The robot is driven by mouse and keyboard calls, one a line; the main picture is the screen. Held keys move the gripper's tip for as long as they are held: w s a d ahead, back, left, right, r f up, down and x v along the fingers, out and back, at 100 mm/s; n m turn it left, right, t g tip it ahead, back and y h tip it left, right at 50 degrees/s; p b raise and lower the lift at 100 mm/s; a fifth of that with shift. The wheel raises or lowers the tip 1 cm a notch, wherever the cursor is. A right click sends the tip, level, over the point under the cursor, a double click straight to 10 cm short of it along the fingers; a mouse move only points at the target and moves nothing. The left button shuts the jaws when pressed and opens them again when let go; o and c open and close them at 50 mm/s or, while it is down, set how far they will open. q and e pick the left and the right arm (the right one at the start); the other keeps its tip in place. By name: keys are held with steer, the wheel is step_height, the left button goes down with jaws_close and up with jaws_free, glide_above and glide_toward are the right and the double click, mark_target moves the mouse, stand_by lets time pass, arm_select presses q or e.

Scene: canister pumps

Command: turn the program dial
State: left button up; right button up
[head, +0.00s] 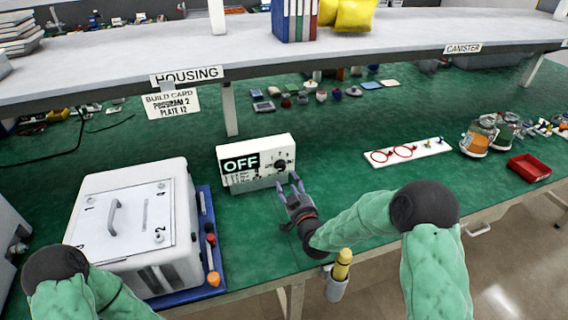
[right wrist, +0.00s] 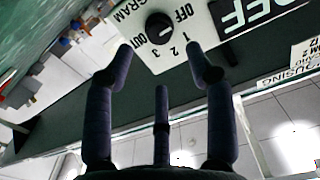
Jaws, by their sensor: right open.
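The white controller box (head: 256,165) stands on the green bench and its display reads OFF. Its black round program dial (head: 281,165) is on the right of the front face. In the right wrist view the dial (right wrist: 159,27) is ringed by OFF, 1, 2, 3 and OUT; I cannot tell its pointer's setting clearly. My right gripper (head: 288,186) is open and empty just in front of the box. In the right wrist view its fingers (right wrist: 160,50) are spread on either side below the dial, apart from it. My left arm shows at lower left, but its gripper is out of view.
A build card (head: 171,103) reads Program 2, Plate 12. A white lidded housing (head: 135,225) stands on a blue tray at left, with a screwdriver (head: 212,255) beside it. A white board with red rings (head: 408,151) lies at right. A shelf (head: 330,50) overhangs the bench's back.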

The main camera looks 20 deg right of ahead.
mark_target(282, 167)
steer(key=w+b, duration=0.2)
steer(key=w, duration=0.5)
steer(key=shift+w+a, duration=0.15)
steer(key=shift+w, duration=0.1)
steer(key=shift+r, duration=0.1)
jaws_close()
